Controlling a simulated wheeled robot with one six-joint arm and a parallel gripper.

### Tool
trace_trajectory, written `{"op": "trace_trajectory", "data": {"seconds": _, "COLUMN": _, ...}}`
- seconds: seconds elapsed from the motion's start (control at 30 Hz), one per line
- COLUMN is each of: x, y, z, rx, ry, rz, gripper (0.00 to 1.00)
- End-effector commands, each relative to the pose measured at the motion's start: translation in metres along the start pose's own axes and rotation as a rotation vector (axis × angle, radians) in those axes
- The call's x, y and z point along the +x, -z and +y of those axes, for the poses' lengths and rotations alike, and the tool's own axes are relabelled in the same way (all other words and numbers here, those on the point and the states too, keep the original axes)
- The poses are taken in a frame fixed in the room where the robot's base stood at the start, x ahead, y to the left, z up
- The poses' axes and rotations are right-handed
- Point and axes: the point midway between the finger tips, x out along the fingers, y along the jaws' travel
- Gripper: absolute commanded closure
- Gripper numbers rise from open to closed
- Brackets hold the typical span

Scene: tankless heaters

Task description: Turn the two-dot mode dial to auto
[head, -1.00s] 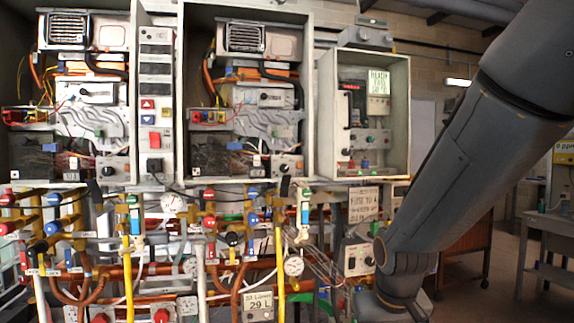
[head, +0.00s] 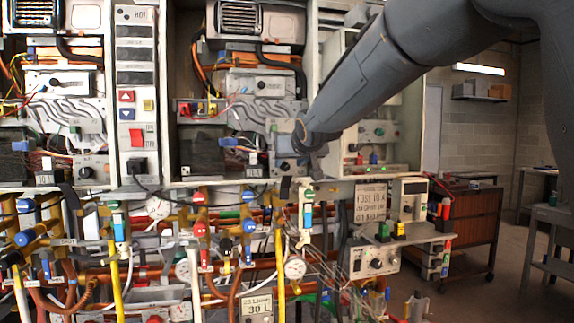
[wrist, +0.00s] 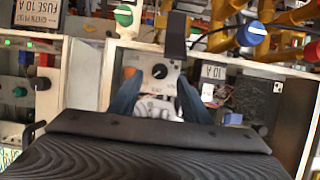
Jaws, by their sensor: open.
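A dark mode dial (wrist: 160,71) on a pale grey box (wrist: 143,86) shows in the wrist view, between and just beyond my fingertips. Its dot marks are too small to read. In the head view the box (head: 288,168) is low in the right-hand heater cabinet, partly covered by my arm. My gripper (wrist: 157,103) is open, with one blue-grey finger on each side of the dial's line, apart from the knob. A similar dial (head: 88,169) is in the left heater cabinet. Which of them has two dots I cannot tell.
A dark strap or bar (wrist: 175,35) stands close beside the dial box. A 10 A label (wrist: 212,72) is to its right. Valves and pipes, including a blue valve knob (head: 249,226), crowd the space below the cabinets. Open floor lies to the right.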

Motion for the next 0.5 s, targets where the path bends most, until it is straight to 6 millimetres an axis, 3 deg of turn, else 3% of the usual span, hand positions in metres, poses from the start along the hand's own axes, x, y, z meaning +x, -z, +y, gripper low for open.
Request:
{"op": "trace_trajectory", "data": {"seconds": 0.2, "x": 0.029, "y": 0.000, "z": 0.000, "rx": 0.000, "ry": 0.000, "rz": -0.001, "gripper": 0.57}}
{"op": "trace_trajectory", "data": {"seconds": 0.5, "x": 0.044, "y": 0.000, "z": 0.000, "rx": 0.000, "ry": 0.000, "rz": 0.000, "gripper": 0.57}}
